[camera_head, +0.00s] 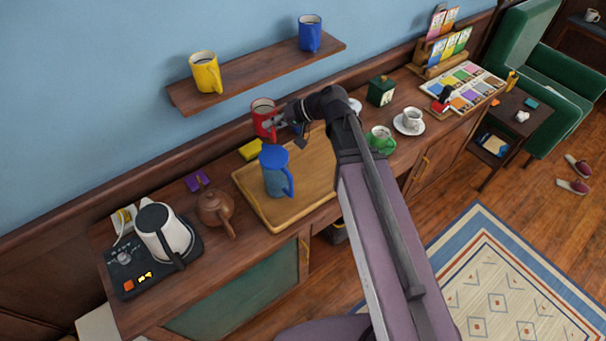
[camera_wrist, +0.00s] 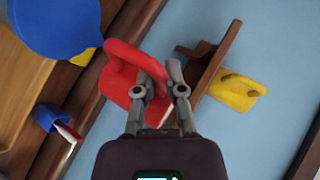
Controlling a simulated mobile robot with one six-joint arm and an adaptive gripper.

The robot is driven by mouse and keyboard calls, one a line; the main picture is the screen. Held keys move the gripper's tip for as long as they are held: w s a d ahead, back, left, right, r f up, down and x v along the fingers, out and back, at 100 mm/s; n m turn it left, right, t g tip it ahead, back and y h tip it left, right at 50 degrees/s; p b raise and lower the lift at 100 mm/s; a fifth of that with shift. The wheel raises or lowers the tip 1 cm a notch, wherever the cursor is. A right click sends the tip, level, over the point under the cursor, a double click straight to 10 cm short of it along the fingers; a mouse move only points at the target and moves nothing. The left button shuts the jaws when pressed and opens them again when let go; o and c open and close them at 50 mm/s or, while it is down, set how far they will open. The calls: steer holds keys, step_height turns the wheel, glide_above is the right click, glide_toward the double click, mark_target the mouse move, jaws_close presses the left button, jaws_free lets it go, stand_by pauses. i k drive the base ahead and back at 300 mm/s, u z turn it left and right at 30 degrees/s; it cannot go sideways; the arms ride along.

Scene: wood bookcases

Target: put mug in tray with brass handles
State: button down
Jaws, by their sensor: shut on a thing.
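A red mug (camera_head: 262,112) is held in my gripper (camera_head: 280,122) near the wall, behind the wooden tray. In the wrist view my gripper (camera_wrist: 158,92) has its fingers at the handle side of the red mug (camera_wrist: 119,82). The light wood tray (camera_head: 249,192) lies on the sideboard, and part of it shows at the left of the wrist view (camera_wrist: 18,85). I cannot clearly make out its brass handles. A blue lidded jug (camera_head: 276,178) stands on the tray's left part. My arm hides the tray's right end.
A yellow mug (camera_head: 205,74) and a blue mug (camera_head: 310,35) stand on the wall shelf (camera_head: 255,72). A teapot (camera_head: 214,209) and kettle (camera_head: 165,233) stand left of the tray. A green mug (camera_head: 381,140) and white cup (camera_head: 411,118) are to the right. The tray's middle looks clear.

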mark_target(328, 165)
steer(key=z, duration=1)
steer(key=k, duration=0.5)
steer(key=u, duration=0.4)
